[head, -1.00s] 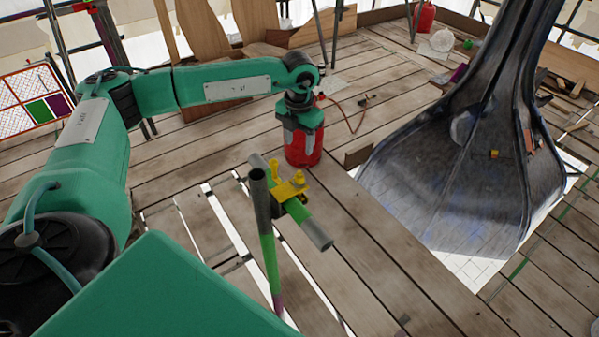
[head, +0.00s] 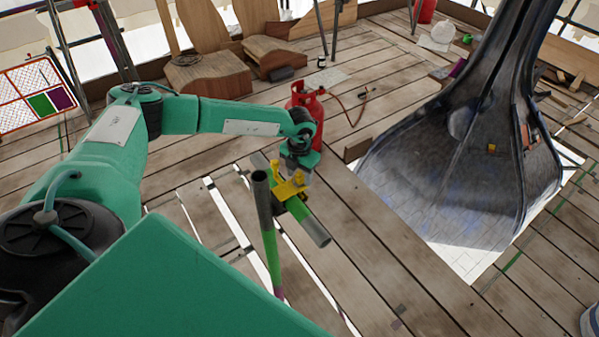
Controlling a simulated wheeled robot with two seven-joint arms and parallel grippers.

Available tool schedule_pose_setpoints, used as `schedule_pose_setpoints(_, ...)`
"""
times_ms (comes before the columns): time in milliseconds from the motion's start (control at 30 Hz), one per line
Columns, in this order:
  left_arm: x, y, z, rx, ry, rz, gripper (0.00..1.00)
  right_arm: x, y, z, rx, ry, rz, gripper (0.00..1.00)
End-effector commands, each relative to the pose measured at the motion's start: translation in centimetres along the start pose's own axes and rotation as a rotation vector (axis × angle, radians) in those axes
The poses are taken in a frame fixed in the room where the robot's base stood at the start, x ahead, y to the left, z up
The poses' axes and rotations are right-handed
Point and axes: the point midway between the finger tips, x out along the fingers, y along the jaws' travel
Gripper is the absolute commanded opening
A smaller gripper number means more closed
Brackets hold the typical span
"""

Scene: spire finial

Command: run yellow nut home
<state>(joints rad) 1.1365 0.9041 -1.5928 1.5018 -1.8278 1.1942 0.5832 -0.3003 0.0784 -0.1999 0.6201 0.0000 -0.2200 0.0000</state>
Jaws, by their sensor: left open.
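A yellow clamp fitting (head: 289,187) sits where an upright tube (head: 267,225) with a green band meets a cross tube (head: 315,231), also banded green. The yellow nut cannot be told apart from the rest of the yellow fitting at this size. My left gripper (head: 300,174) points down just behind and above the fitting. It is open, with its fingertips partly hidden by the yellow parts. I cannot tell whether it touches them. My right gripper is out of view.
A red gas cylinder (head: 306,108) with a hose stands behind my left wrist. A large dark metal spire (head: 460,175) rises through a deck opening at right. Plank gaps lie left of the upright tube. The deck (head: 375,265) in front of the spire is clear.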

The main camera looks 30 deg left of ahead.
Motion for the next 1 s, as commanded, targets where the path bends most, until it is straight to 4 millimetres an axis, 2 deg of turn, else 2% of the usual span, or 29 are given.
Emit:
schedule_pose_setpoints(67, 0.0, 0.0, 0.0, 0.0, 0.0, 0.0, 0.48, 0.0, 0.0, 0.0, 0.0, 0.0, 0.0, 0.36)
schedule_pose_setpoints(200, 0.0, 0.0, 0.0, 0.0, 0.0, 0.0, 0.21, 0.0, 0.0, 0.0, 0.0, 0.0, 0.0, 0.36)
schedule_pose_setpoints(300, 0.0, 0.0, 0.0, 0.0, 0.0, 0.0, 0.06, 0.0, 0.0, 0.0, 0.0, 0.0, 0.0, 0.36)
schedule_pose_setpoints(667, 0.2, 0.1, 0.0, 0.057, 0.0, 0.0, 0.06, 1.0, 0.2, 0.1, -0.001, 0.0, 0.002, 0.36)
schedule_pose_setpoints(1000, 0.6, 0.0, 0.0, 0.306, -0.001, -0.001, 0.06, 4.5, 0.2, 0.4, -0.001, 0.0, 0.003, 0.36)
